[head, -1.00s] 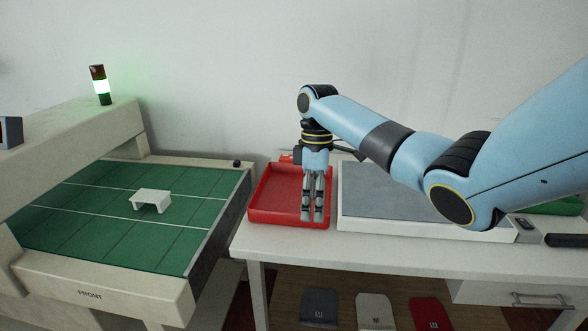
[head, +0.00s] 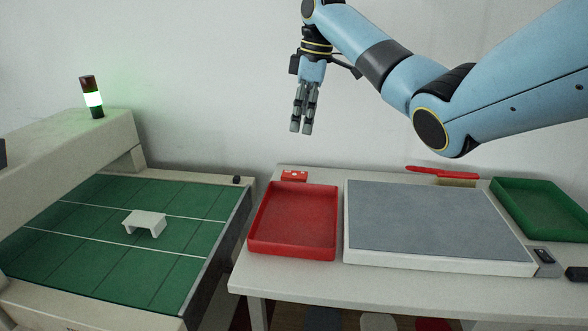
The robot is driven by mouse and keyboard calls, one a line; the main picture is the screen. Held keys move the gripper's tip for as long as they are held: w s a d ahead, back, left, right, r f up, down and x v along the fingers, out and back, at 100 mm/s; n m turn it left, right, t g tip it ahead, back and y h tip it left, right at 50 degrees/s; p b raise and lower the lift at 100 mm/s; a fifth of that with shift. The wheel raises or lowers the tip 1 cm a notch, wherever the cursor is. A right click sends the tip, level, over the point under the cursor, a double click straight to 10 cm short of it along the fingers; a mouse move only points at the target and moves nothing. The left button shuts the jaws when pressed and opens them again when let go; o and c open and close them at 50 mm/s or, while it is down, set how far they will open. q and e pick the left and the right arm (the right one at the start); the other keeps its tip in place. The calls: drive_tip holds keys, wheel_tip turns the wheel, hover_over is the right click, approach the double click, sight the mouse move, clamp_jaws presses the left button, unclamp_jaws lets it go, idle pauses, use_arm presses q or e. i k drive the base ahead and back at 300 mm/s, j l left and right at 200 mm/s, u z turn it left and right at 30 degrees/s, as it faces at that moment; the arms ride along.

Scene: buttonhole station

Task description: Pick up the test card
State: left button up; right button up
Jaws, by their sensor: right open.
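I cannot make out a test card in the head view. My right gripper (head: 301,131) hangs fingers down in front of the wall, above and behind the red tray (head: 262,247). It is open, its fingers fairly close together, and I see nothing between them. The red tray looks empty. My left gripper is not in view.
A grey pad in a white frame (head: 440,218) lies right of the red tray, with a green tray (head: 541,208) beyond. A small red box (head: 294,175) and a red-topped item (head: 441,171) sit behind. Left is a green bed (head: 80,250) with a white bracket (head: 146,222).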

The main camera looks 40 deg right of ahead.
sight(300, 175)
drive_tip(key=i+l, duration=0.9)
drive_tip(key=l, duration=0.25)
